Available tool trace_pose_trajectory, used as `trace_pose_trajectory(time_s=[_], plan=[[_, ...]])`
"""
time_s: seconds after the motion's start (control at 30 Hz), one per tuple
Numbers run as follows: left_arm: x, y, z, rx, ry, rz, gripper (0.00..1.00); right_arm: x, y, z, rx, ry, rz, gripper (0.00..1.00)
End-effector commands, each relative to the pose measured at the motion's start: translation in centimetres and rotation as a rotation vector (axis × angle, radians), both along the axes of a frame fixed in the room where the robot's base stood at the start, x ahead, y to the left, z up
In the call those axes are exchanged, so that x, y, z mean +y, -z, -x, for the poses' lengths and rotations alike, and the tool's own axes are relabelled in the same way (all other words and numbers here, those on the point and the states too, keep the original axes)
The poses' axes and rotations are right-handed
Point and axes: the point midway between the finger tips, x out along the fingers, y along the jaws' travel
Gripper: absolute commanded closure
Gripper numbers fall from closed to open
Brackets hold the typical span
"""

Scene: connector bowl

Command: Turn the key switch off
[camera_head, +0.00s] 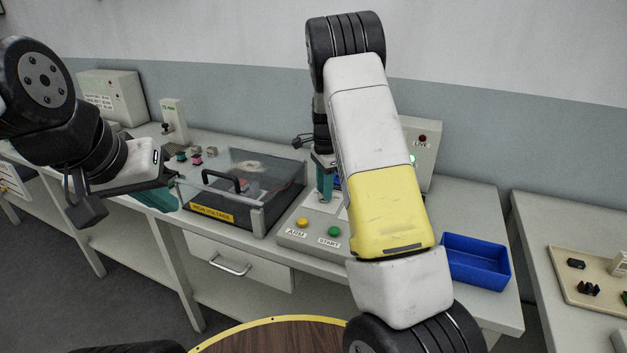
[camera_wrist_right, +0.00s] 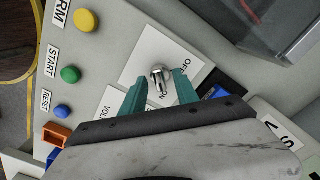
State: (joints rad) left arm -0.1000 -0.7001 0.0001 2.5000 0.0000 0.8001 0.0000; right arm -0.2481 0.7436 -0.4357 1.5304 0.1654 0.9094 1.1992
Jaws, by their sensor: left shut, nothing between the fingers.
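The key switch (camera_wrist_right: 158,74) is a small silver knob on a white plate marked OFF and ON on the grey control panel (camera_head: 288,239). In the right wrist view, the knob's bar points mostly toward the gripper. My right gripper (camera_wrist_right: 159,84) has its teal fingers apart, one on each side of the knob, with a gap showing. In the head view, my right gripper (camera_head: 325,186) points down over the panel; my arm hides much of the plate. My left gripper (camera_head: 160,197) is shut and empty, left of the clear-lidded box.
The clear-lidded box (camera_head: 226,212) with a black handle stands left of the panel. Yellow (camera_wrist_right: 85,20), green (camera_wrist_right: 70,74) and blue (camera_wrist_right: 62,111) buttons lie beside the switch plate. A blue bin (camera_head: 475,262) is at the right, and a beige tray (camera_head: 570,293) on another table.

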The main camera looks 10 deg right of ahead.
Motion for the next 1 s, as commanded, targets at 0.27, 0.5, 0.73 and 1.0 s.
trace_pose_trajectory(time_s=[0.27,0.5,0.73,1.0], plan=[[0.00,0.00,0.00,0.000,0.000,0.000,1.00,0.01,-0.04,0.00,0.000,-0.001,0.000,1.00],[0.00,0.00,0.00,0.000,0.000,0.000,1.00,0.01,-0.06,-0.01,0.000,-0.004,0.000,1.00],[0.00,0.00,0.00,0.000,0.000,0.000,1.00,0.01,-0.09,-0.02,-0.001,-0.060,0.000,1.00],[0.00,0.00,0.00,0.000,0.000,0.000,1.00,0.01,-0.10,-0.03,-0.001,-0.243,-0.001,1.00]])
